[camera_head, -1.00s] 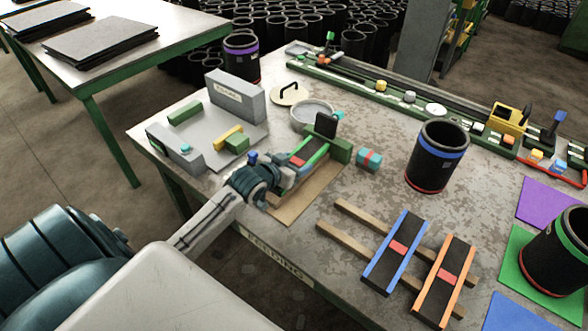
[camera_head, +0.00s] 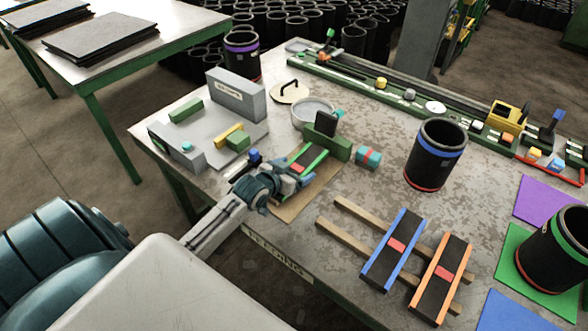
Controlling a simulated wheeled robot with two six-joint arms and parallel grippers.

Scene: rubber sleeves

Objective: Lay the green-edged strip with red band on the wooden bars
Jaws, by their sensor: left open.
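The green-edged strip with a red band (camera_head: 308,159) lies on the brown board, against a green block at its far end. My left gripper (camera_head: 290,178) is at the near end of this strip, partly covering it; its fingers are small in view and look apart. Two wooden bars (camera_head: 340,244) lie side by side on the table to the right. A blue-edged strip (camera_head: 393,250) and an orange-edged strip (camera_head: 441,278) lie across them, each with a red band. The left ends of the bars are bare. My right gripper is not in view.
A grey fixture (camera_head: 235,95) stands at the back left. A teal block with a red band (camera_head: 367,157) sits beside the green block. A black sleeve with a blue ring (camera_head: 436,154) stands behind the bars. Coloured mats (camera_head: 515,312) lie at the right.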

